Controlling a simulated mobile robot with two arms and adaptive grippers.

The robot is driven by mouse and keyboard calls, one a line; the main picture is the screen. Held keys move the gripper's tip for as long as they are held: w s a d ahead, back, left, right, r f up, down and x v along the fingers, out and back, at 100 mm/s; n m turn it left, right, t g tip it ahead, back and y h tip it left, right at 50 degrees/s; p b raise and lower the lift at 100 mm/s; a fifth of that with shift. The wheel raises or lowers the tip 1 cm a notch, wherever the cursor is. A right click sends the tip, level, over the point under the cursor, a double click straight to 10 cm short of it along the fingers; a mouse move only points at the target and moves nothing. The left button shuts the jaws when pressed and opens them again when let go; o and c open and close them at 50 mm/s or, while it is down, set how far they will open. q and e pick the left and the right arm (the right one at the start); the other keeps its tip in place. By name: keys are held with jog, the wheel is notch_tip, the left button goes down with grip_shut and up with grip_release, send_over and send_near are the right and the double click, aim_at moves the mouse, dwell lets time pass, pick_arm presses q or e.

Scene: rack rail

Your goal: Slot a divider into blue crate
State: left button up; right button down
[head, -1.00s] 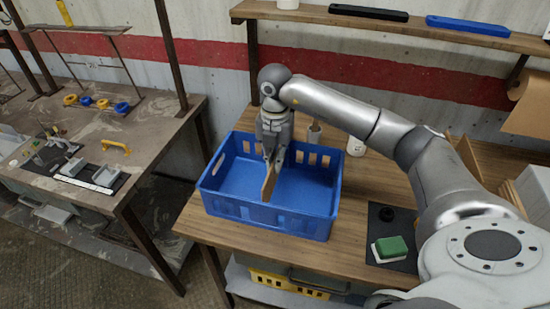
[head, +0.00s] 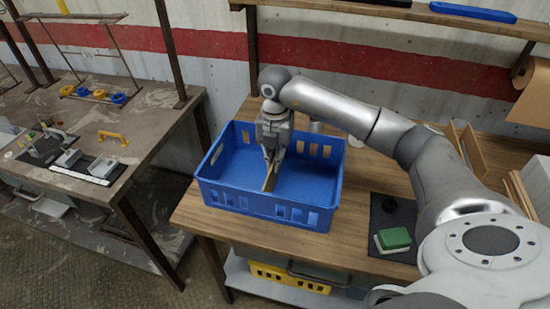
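The blue crate (head: 230,197) stands on the wooden workbench. My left gripper is not in view.
A dark mat (head: 393,228) with a green-topped block (head: 394,239) lies right of the crate. Brown boards (head: 473,150) stand at the bench's right. A shelf (head: 400,13) runs above. A second table (head: 110,135) with small tools is at left.

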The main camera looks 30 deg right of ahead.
jog(key=shift+f, duration=0.25)
jog(key=c, duration=1.6)
grip_release()
jog(key=shift+o, duration=0.2)
jog(key=shift+r, duration=0.1)
notch_tip(320, 180, up, 12)
